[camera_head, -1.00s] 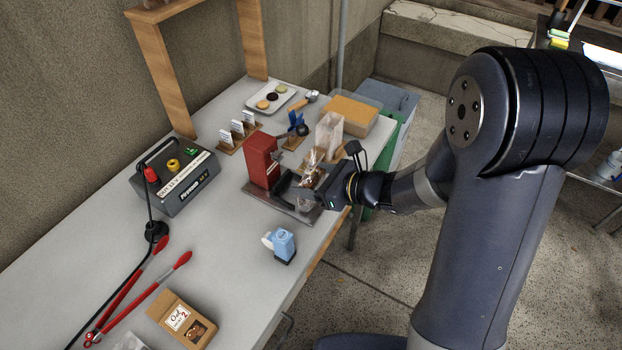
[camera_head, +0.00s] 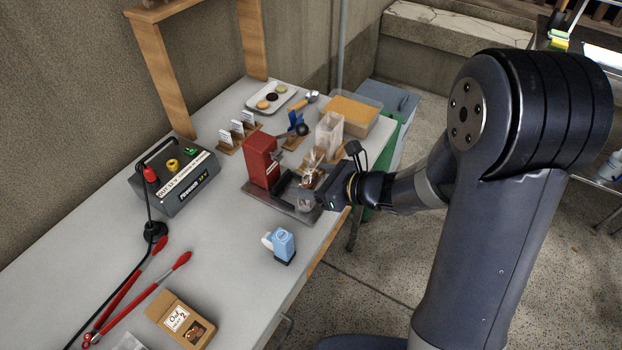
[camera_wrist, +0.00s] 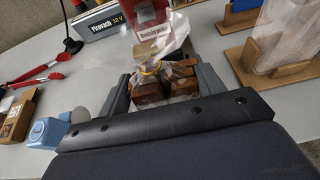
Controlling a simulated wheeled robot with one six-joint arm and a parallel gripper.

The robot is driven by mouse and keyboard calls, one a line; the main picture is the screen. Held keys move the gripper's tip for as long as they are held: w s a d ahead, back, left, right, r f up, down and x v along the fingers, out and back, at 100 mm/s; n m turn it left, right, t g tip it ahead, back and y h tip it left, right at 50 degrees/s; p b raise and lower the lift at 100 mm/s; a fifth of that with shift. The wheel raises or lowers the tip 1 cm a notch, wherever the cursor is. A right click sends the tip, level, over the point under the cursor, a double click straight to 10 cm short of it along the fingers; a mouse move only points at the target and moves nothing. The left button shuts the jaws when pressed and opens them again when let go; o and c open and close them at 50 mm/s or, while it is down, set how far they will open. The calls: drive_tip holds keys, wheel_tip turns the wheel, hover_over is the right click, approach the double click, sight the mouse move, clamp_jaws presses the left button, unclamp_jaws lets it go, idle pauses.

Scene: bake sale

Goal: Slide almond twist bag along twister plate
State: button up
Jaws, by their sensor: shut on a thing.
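The almond twist bag (camera_head: 311,172) is a clear bag with brown pieces inside and a gathered neck. In the wrist view the bag (camera_wrist: 155,70) stands between the fingers, with a yellow band at its neck. My gripper (camera_head: 308,183) is shut on it, low over the grey twister plate (camera_head: 262,196). The red twister machine (camera_head: 262,160) stands on the plate's left part, just left of the bag. In the wrist view the red machine (camera_wrist: 155,20) is straight beyond the bag. The bag's underside is hidden, so I cannot tell whether it touches the plate.
A blue-and-white device (camera_head: 282,245) stands near the plate's front. A grey power box (camera_head: 178,178) is at left, with red tongs (camera_head: 135,300) and a brown box (camera_head: 182,318) nearer. Stands with clear bags (camera_head: 328,133) and an orange-filled tub (camera_head: 352,112) are behind.

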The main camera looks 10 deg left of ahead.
drive_tip(key=o, duration=0.8)
drive_tip(key=shift+d, duration=0.1)
drive_tip(key=v, duration=1)
drive_tip(key=shift+s+d+r+p, duration=0.15)
drive_tip(key=shift+d+p, duration=0.1)
drive_tip(key=shift+p, duration=0.1)
drive_tip(key=x, duration=1.1)
drive_tip(key=shift+b, duration=0.3)
drive_tip(key=shift+d+r, duration=0.1)
drive_tip(key=shift+d, duration=0.1)
